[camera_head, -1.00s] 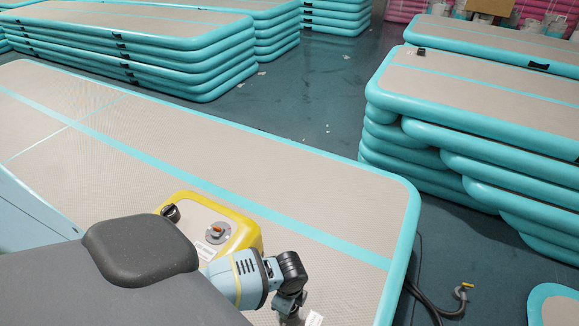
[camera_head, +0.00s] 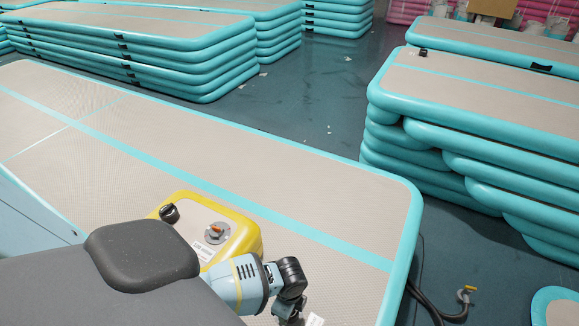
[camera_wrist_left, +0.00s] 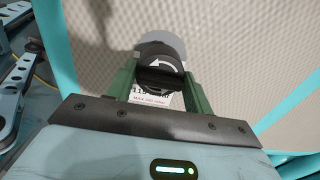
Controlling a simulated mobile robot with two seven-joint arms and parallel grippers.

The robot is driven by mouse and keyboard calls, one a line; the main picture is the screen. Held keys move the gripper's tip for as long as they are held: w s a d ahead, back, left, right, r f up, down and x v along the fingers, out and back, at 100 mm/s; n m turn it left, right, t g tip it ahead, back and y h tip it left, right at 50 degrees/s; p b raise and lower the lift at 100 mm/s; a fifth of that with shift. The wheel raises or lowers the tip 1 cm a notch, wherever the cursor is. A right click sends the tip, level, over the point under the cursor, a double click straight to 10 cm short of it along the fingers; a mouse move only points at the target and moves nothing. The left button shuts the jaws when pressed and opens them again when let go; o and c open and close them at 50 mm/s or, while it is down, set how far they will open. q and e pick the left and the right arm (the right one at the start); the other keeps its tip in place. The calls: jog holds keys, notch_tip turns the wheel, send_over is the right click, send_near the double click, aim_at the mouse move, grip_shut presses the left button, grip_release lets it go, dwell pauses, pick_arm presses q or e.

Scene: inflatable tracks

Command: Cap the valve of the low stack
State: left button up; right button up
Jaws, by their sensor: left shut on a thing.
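The low track (camera_head: 300,180) is beige with teal edges and a teal stripe, and it fills the middle of the head view. In the left wrist view my left gripper (camera_wrist_left: 160,82) has its green fingers closed on a black cap (camera_wrist_left: 160,63) with a white curved arrow. A grey round flange (camera_wrist_left: 176,44) shows behind the cap, against the beige surface. A white label (camera_wrist_left: 150,98) lies between the fingers. I cannot tell whether the cap touches or is seated on the valve. In the head view only the left wrist shows near the bottom edge. My right gripper is not in view.
A yellow box (camera_head: 245,245) with a black knob and grey disc stands on the track. Higher track stacks stand at back left (camera_head: 130,50) and right (camera_head: 480,130).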

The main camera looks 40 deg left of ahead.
pick_arm(q)
jog(key=shift+f+b, duration=0.65)
jog(key=shift+f, duration=0.3)
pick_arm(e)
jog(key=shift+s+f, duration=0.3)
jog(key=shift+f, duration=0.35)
pick_arm(q)
jog(key=shift+r+n+p, duration=0.15)
jog(key=shift+n+p, duration=0.6)
jog(key=shift+n, duration=0.35)
jog(key=shift+n+p, duration=0.55)
jog(key=shift+n, duration=0.95)
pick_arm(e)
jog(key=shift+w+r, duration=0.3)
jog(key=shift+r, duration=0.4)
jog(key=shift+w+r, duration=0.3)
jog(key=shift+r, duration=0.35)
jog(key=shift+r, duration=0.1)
pick_arm(q)
jog(key=shift+n+p, duration=0.45)
jog(key=shift+n, duration=0.45)
jog(key=shift+n+p, duration=0.45)
jog(key=shift+n, duration=1.25)
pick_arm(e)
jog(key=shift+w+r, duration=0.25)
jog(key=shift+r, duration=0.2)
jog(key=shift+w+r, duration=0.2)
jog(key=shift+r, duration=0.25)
